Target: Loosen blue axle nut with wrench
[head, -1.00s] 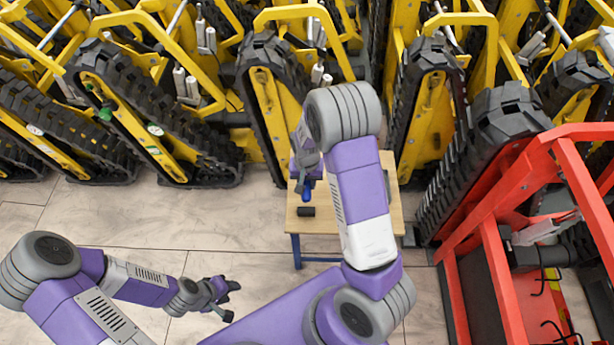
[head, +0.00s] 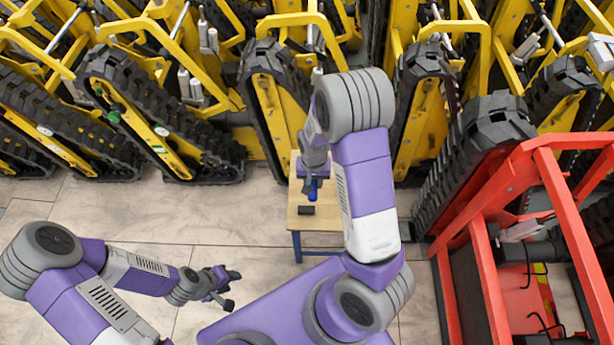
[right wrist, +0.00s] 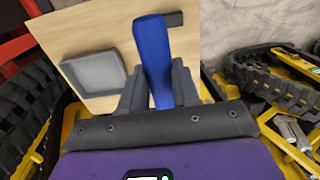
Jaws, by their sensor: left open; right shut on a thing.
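My right gripper (right wrist: 158,82) is shut on a blue handle (right wrist: 152,40), which appears to be the wrench. The handle stands up between the two dark fingers in the right wrist view; its other end is hidden. In the head view my right gripper (head: 311,178) is over the wooden table (head: 328,222), and a bit of the blue handle (head: 312,193) shows below it. My left gripper (head: 232,289) is open and empty, low above the floor left of the table. I cannot make out a blue axle nut in either view.
A dark block (head: 306,210) lies on the table. A grey tray (right wrist: 93,74) shows on it in the right wrist view. Yellow tracked carriers (head: 275,115) line the back, and a red frame (head: 480,255) stands at right. The floor at left is clear.

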